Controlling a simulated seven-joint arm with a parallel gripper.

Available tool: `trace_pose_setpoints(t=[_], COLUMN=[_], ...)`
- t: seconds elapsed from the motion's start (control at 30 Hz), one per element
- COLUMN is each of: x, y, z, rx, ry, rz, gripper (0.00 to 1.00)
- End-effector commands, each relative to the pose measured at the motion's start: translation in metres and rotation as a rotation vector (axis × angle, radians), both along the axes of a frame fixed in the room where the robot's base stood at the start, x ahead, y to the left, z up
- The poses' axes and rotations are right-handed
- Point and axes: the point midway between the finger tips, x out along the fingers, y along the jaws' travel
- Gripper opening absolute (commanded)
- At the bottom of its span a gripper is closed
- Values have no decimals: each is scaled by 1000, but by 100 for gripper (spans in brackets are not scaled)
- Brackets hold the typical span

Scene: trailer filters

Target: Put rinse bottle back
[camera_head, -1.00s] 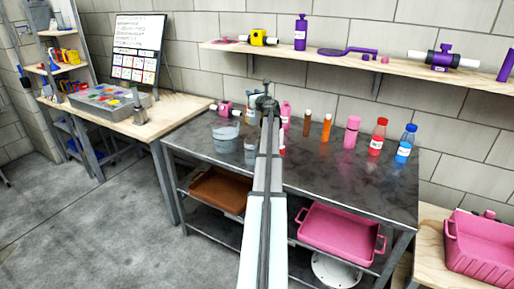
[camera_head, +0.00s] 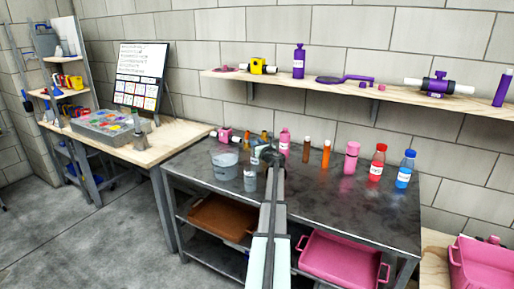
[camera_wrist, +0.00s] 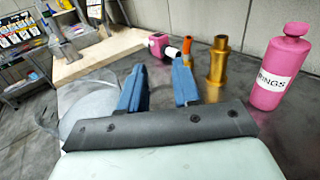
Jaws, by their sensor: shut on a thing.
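My gripper (camera_wrist: 160,92) shows as two blue fingers in the wrist view, spaced apart around a thing I cannot make out. In the head view my gripper (camera_head: 262,153) is low over the back left of the dark metal table (camera_head: 330,205), partly hidden by my arm. A pale patch at its tip could be a finger or the held thing. I cannot pick out a bottle labelled as rinse. A pink bottle (camera_head: 284,141) stands upright to the right of the gripper. It also shows in the wrist view (camera_wrist: 280,68), with a label that seems to read "RINGS".
A grey bucket (camera_head: 225,166) and a small grey container (camera_head: 250,181) stand left of my arm. A gold fitting (camera_wrist: 217,62) stands beyond the fingers. Brown and orange tubes, a pink bottle (camera_head: 351,158) and red and blue bottles line the back right. The front right table is clear.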

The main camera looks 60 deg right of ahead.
Motion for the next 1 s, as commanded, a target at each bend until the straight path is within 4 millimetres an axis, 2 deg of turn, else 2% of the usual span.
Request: trace_pose_setpoints(t=[0.1,0.5,0.53,0.77,1.0], x=[0,0,0,0,0], y=[0,0,0,0,0], z=[-13,-17,-17,-16,-16], rx=[1,1,0,0,0], ry=[0,-1,0,0,0], rz=[0,0,0,0,0], gripper=[0,0,35,57,57])
